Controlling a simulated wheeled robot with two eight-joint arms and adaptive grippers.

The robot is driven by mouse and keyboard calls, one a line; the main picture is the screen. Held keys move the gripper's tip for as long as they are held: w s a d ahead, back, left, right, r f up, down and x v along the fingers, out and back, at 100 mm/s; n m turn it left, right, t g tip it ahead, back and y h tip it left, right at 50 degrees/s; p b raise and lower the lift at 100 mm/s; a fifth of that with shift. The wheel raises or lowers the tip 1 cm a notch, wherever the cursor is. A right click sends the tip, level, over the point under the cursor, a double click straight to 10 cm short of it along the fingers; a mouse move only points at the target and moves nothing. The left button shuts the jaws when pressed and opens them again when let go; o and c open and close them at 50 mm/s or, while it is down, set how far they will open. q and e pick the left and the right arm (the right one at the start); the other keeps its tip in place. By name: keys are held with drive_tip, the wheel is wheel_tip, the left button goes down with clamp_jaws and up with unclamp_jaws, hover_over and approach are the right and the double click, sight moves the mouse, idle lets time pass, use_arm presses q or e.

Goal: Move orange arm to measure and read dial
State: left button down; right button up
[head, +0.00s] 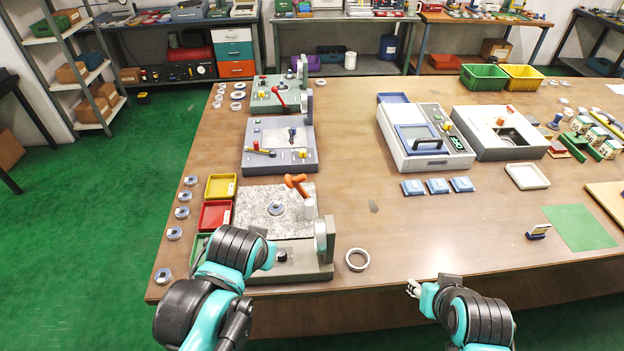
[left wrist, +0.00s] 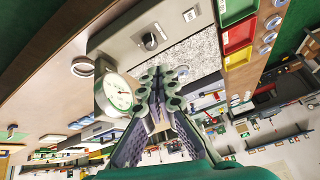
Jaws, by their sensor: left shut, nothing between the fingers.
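The nearest gauge station has a speckled granite plate (head: 255,197) with a bearing ring (head: 278,208) on it. An orange arm (head: 296,184) stands tilted above the plate's back right part. The dial gauge (head: 321,238) is nearly edge-on in the head view. Its white face (left wrist: 119,94) shows in the left wrist view, too small to read. My left gripper (left wrist: 158,82) is shut and empty, appearing in front of the plate beside the dial; the left arm hides its fingers in the head view. My right gripper (head: 412,288) is by the table's front edge, apart from the station; its jaw opening is unclear.
A loose ring (head: 358,259) lies right of the station. Yellow (head: 221,187) and red (head: 214,215) bins and several rings stand at its left. Two more stations (head: 280,158) stand behind. A grey-white device (head: 423,140) is farther right. The front middle of the table is clear.

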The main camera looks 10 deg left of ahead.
use_arm(q)
drive_tip(key=w+d+r+m+y, duration=0.1)
drive_tip(key=w+d+r+y, duration=0.15)
drive_tip(key=w, duration=0.55)
drive_tip(key=w+d+r+m+y, duration=0.1)
drive_tip(key=w+d+y, duration=0.15)
drive_tip(key=w, duration=0.45)
drive_tip(key=w+d+f+t+y, duration=0.1)
drive_tip(key=w+d+y, duration=0.5)
drive_tip(key=d, duration=0.8)
drive_tip(key=shift+w+t+p, duration=0.3)
drive_tip(key=shift+w, duration=0.65)
drive_tip(key=shift+a, duration=0.1)
drive_tip(key=s+a+b+x, duration=0.1)
drive_tip(key=b+x, duration=0.3)
drive_tip(key=x, duration=0.9)
drive_tip(key=shift+s+f, duration=0.35)
drive_tip(key=shift+s, duration=0.4)
